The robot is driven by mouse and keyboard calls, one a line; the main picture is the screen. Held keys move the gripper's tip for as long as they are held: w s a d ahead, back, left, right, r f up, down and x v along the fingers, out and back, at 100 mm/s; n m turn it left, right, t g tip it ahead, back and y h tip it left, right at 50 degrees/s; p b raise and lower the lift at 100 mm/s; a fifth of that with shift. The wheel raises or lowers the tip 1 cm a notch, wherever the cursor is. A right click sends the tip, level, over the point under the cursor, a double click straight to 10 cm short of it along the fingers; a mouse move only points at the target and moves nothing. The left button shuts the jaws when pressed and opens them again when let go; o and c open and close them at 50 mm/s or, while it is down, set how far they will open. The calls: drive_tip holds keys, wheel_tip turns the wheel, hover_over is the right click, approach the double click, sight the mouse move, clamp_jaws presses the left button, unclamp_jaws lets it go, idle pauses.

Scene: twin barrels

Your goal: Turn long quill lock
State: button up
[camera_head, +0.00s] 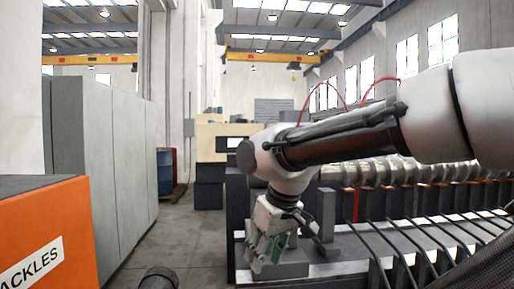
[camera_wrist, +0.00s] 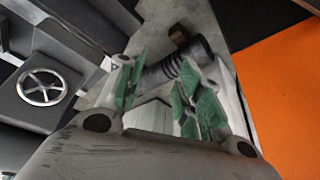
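My gripper (camera_head: 265,252) hangs from the wrist at the left end of the machine, its green-padded fingers pointing down. In the wrist view my gripper (camera_wrist: 163,88) has its two fingers apart, with a clear gap and nothing held between them. A thin grey lever-like bar (camera_head: 311,226) stands just right of the gripper, close to an upright grey block (camera_head: 326,213). I cannot tell for sure whether this bar is the long quill lock. A spoked handwheel (camera_wrist: 42,87) shows at the left of the wrist view, apart from the fingers.
An orange cabinet (camera_head: 45,240) and tall grey cabinets (camera_head: 110,160) stand at the left. Dark slanted bars (camera_head: 405,243) line the machine's front at right. The aisle floor (camera_head: 180,235) is clear. A dark ribbed cylinder (camera_wrist: 165,70) shows beyond the fingers.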

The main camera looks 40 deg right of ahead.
drive_tip(key=w+d+r+m+g+h, duration=0.1)
drive_tip(key=w+d+h, duration=0.15)
drive_tip(key=d, duration=0.65)
drive_tip(key=w+d+r+m+g+h, duration=0.1)
drive_tip(key=w+d+r+h, duration=0.15)
drive_tip(key=d, duration=0.75)
drive_tip(key=w+d+r+n+t+h, duration=0.1)
drive_tip(key=w+d+r+n+h, duration=0.2)
drive_tip(key=d, duration=0.4)
drive_tip(key=w+d+r+n+t, duration=0.1)
drive_tip(key=w+d+r+n, duration=0.3)
drive_tip(key=w+d, duration=0.25)
drive_tip(key=w+d+r+n+h, duration=0.2)
drive_tip(key=w+d+r+n, duration=0.15)
drive_tip(key=d, duration=0.35)
drive_tip(key=w+d+r+n+t, duration=0.2)
drive_tip(key=w+r+n+t, duration=0.25)
drive_tip(key=w+n, duration=0.6)
drive_tip(key=w+a+r+n+t+y, duration=0.35)
drive_tip(key=w+a+n, duration=0.3)
drive_tip(key=n, duration=0.45)
drive_tip(key=shift+g+h, duration=0.35)
drive_tip(key=shift+g, duration=0.05)
drive_tip(key=x, duration=0.7)
drive_tip(key=shift+w+d, duration=0.25)
drive_tip(key=shift+w, duration=0.1)
drive_tip(key=shift+r, duration=0.1)
